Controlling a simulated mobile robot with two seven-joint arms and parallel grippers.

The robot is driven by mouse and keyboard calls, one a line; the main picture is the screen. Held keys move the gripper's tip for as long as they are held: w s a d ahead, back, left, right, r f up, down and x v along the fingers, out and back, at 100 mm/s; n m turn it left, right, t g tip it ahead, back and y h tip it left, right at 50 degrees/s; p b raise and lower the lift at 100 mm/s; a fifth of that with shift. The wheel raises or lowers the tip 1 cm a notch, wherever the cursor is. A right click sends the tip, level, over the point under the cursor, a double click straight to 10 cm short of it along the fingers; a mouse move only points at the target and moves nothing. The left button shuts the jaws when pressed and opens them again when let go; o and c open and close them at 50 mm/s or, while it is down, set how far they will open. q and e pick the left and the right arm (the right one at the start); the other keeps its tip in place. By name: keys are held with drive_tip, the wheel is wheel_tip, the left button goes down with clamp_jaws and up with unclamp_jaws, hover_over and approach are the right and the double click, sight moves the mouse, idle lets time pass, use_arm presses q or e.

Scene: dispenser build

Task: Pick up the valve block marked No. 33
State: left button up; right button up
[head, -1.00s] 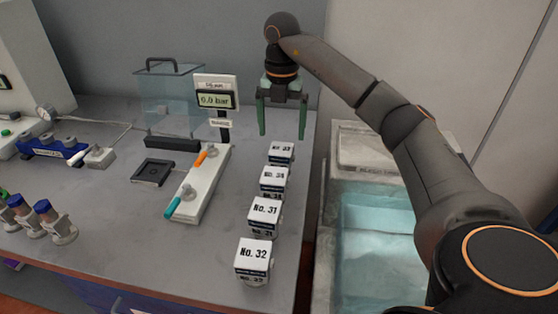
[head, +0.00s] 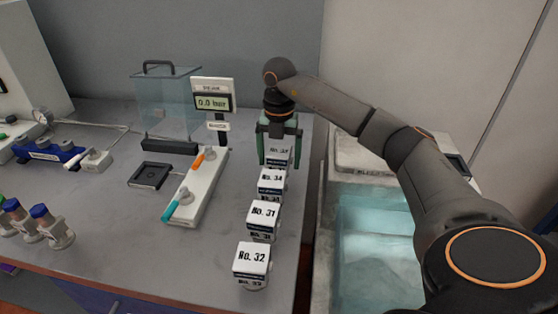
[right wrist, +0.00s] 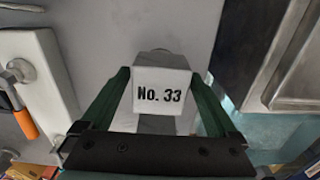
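The valve block No. 33 (right wrist: 161,92) is a white cube with black lettering, between the two green fingers of my right gripper (right wrist: 162,80) in the right wrist view. In the head view the same block (head: 278,152) is the farthest in a row on the bench, with the right gripper (head: 278,160) lowered around it. The fingers stand one on each side of the block, with slim gaps that look open. The block's lower part is partly hidden by the gripper. My left gripper is in neither view.
Blocks No. 34 (head: 271,183), No. 31 (head: 263,218) and No. 32 (head: 252,260) stand in line nearer me. A white valve panel (head: 197,188) and a pressure display (head: 212,98) are to the left. A water basin (head: 375,240) lies right of the bench edge.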

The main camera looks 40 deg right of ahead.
clamp_jaws()
idle(0.6)
